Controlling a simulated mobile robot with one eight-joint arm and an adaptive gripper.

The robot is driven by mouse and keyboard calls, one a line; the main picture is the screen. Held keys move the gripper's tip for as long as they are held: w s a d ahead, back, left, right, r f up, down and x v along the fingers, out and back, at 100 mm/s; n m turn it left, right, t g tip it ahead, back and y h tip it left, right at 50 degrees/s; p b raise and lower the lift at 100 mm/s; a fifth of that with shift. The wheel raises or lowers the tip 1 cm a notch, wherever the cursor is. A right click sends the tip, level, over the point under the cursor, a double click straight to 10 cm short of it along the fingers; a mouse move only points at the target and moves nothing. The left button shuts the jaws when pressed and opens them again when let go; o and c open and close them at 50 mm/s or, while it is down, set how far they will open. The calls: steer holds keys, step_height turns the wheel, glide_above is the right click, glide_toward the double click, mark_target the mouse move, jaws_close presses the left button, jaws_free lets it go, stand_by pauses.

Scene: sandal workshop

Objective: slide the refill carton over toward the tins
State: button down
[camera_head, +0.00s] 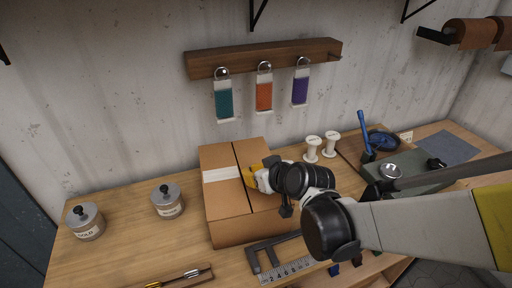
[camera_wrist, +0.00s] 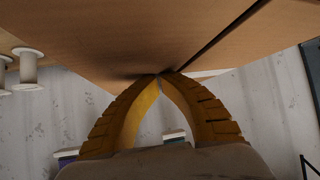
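The refill carton (camera_head: 227,208), a brown cardboard box with a white label, stands on the workbench. Two lidded tins stand to its left: one nearer the carton (camera_head: 168,202) and one farther left (camera_head: 87,224). My gripper (camera_head: 252,174) is at the carton's right side, its yellow fingers partly hidden by my wrist. In the wrist view the fingertips (camera_wrist: 160,76) meet with nothing between them, right by the carton's brown surface (camera_wrist: 130,35). I cannot tell whether they touch it.
The bench (camera_head: 120,250) is bare between the carton and the nearer tin. Two white spools (camera_head: 313,149) stand behind right. Coloured tags hang from a wall rack (camera_head: 262,58).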

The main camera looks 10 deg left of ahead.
mark_target(278, 205)
steer(key=shift+s+d+f, duration=0.2)
steer(key=shift+s+d, duration=0.05)
steer(key=shift+s, duration=0.15)
steer(key=shift+w+r+p, duration=0.2)
steer(key=shift+r+p, duration=0.35)
steer(key=shift+r, duration=0.15)
steer(key=shift+a+f, duration=0.1)
steer(key=s+d+p, duration=0.2)
steer(key=s+d, duration=0.6)
steer(key=shift+s, duration=0.3)
steer(key=s+d+r+m+h, duration=0.1)
steer(key=s+d+m+h, duration=0.1)
steer(key=d, duration=0.5)
steer(key=s+d+r+m+h+b, duration=0.1)
steer(key=s+d+m+h, duration=0.2)
steer(key=d, duration=0.5)
steer(key=s+d+r+m+g+h, duration=0.1)
steer(key=s+d+r+m+h, duration=0.1)
steer(key=d, duration=0.5)
steer(key=shift+s+d+m+h+b, duration=0.35)
steer(key=shift+s+m, duration=0.45)
steer(key=shift+s, duration=0.35)
steer(key=shift+r, duration=0.1)
